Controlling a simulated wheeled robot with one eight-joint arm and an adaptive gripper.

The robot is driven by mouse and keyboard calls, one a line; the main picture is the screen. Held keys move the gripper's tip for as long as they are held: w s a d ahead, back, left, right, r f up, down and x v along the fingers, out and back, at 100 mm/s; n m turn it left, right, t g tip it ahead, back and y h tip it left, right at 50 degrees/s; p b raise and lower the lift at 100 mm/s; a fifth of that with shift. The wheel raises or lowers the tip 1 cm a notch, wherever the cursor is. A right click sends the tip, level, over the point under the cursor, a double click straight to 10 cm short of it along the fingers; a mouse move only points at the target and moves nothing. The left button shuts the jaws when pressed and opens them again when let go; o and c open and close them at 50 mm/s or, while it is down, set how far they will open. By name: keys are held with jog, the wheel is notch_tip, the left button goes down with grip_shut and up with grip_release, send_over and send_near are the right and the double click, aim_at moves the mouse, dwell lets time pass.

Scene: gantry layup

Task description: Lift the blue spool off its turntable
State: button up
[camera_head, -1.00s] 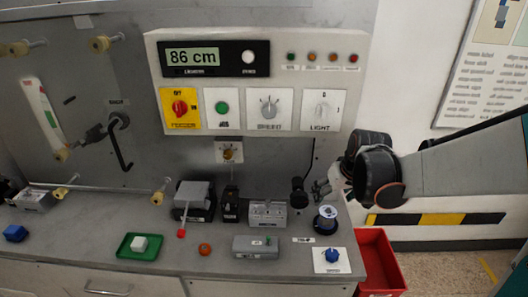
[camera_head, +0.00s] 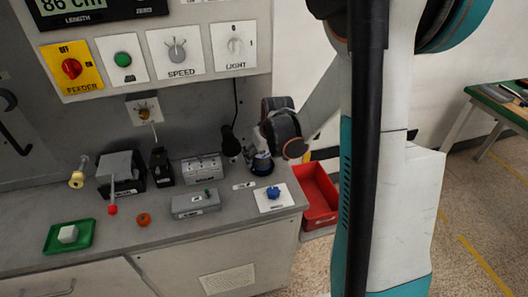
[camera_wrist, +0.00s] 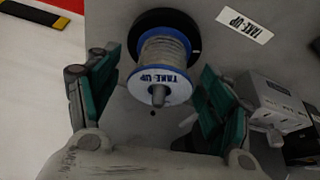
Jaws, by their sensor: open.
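The blue spool (camera_wrist: 163,62) has blue-rimmed flanges, a pale winding and a grey centre post, with "TAKE-UP" printed on its near flange. It sits on a black round turntable (camera_wrist: 150,19) in the wrist view. In the head view the spool (camera_head: 262,167) is partly hidden by my wrist, near the right end of the bench. My gripper (camera_wrist: 158,72) is open, its teal-padded fingers on either side of the spool with visible gaps. In the head view my gripper (camera_head: 257,148) is just above the spool, its fingers mostly hidden.
A take-up label (camera_wrist: 244,24) and a grey box (camera_wrist: 275,100) lie close to the right finger. A blue knob (camera_head: 273,192) on a white plate stands in front of the spool. A red bin (camera_head: 320,207) is beside the bench. The wall panel (camera_head: 245,88) rises behind.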

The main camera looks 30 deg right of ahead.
jog(key=shift+w+f, duration=0.25)
jog(key=shift+f, duration=0.35)
jog(key=c, duration=1.3)
